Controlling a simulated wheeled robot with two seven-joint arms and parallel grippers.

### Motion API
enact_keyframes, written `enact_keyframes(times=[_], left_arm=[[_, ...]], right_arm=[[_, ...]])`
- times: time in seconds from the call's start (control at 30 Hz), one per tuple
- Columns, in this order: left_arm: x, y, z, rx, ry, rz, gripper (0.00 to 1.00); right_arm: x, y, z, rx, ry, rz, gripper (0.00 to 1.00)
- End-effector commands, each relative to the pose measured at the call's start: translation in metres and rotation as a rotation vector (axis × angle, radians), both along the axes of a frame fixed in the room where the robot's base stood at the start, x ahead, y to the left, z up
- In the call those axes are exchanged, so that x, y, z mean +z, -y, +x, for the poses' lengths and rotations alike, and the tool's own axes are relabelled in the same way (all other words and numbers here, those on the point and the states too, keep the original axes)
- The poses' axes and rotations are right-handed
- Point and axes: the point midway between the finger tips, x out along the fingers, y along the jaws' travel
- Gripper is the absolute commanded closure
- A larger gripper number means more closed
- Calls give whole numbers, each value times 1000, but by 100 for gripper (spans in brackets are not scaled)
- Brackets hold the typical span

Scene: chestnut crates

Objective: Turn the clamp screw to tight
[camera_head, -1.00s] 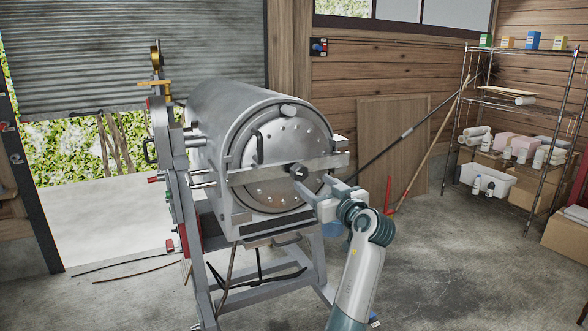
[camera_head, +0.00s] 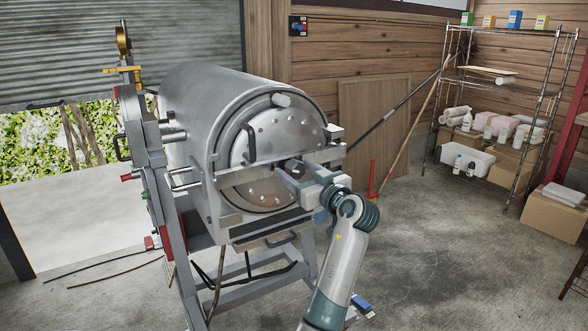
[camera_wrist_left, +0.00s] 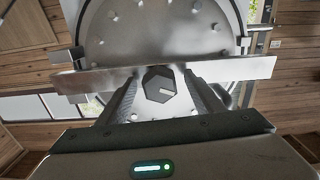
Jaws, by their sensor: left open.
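The clamp screw is a dark hexagonal knob (camera_wrist_left: 158,84) with a light mark on its face, at the middle of a metal clamp bar (camera_wrist_left: 90,80) across the round door of a steel drum (camera_head: 200,110). In the head view the knob (camera_head: 296,167) is partly hidden by my left gripper (camera_head: 284,178). My left gripper also shows in the wrist view (camera_wrist_left: 160,92), open, with one finger on each side of the knob. Whether the fingers touch it I cannot tell. My right gripper is not in view.
A metal frame (camera_head: 165,200) carries the drum. A wire shelf (camera_head: 500,90) with bottles and boxes stands at the right. A wooden panel (camera_head: 370,135) and poles lean on the wall. The concrete floor (camera_head: 440,250) at right is mostly clear.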

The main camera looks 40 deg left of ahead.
Motion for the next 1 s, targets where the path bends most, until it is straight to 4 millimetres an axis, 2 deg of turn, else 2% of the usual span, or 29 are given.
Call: enact_keyframes(times=[0.2,0.23,0.3,0.4,0.77,1.0], left_arm=[[0,0,0,0,0,0,40],[0,0,0,0,0,0,44],[0,0,0,0,0,0,61],[0,0,0,0,0,0,81],[1,0,0,0,-29,8,81],[1,0,0,1,-125,35,81]], right_arm=[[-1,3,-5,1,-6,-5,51],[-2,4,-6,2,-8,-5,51],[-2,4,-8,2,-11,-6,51],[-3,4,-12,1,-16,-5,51],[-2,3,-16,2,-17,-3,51],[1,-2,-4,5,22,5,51]])
